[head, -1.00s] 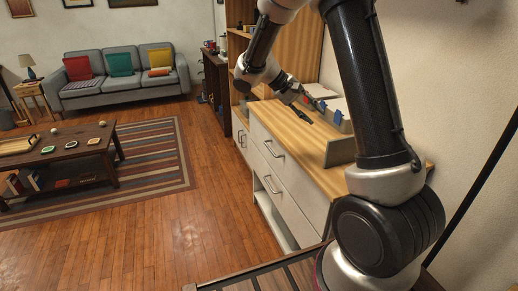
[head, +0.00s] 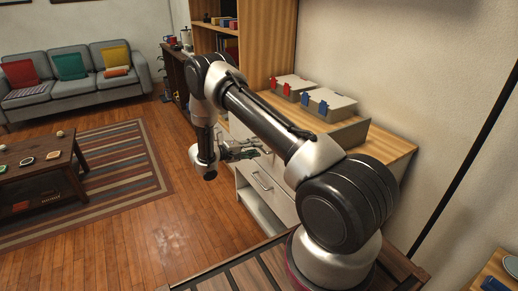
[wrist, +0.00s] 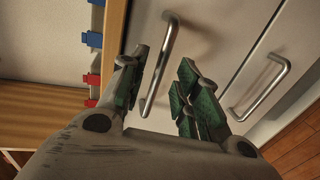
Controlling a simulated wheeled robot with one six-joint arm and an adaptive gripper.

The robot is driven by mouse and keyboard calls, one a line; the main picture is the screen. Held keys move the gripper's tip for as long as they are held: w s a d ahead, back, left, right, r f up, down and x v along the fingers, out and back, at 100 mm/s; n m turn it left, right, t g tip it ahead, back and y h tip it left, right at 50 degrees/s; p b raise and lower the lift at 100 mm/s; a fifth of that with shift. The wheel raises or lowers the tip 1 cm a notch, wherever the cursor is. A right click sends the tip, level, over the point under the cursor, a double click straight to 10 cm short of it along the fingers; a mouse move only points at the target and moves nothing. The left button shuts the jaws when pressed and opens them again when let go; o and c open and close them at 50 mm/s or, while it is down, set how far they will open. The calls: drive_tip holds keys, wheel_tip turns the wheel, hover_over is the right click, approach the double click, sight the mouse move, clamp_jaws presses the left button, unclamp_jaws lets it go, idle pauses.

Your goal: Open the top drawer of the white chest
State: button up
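The white chest (head: 283,205) with a wooden top stands right of centre in the head view. Its top drawer (wrist: 212,40) looks shut in the wrist view. The top drawer's bar handle (wrist: 161,66) lies between the fingers of my gripper (wrist: 164,62) as seen by the wrist camera. The fingers are spread, with green pads, and are not closed on the bar. Whether they reach past the bar is unclear. In the head view my gripper (head: 258,149) is at the chest's front, and the top handle is hidden there.
A lower drawer handle (head: 262,181) shows below; it also appears in the wrist view (wrist: 264,88). Boxes with red and blue clips (head: 328,104) stand on the wooden top (head: 385,150). A striped rug (head: 120,165) and open floor lie left.

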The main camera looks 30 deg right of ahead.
drive_tip(key=shift+x, duration=1.65)
clamp_jaws()
drive_tip(key=shift+a, duration=0.1)
drive_tip(key=f+v, duration=0.3)
drive_tip(key=v, duration=1.1)
drive_tip(key=a+f+v, duration=0.1)
drive_tip(key=f+v, duration=0.2)
drive_tip(key=v, duration=1.1)
drive_tip(key=shift+a, duration=0.3)
drive_tip(key=shift+r, duration=0.1)
unclamp_jaws()
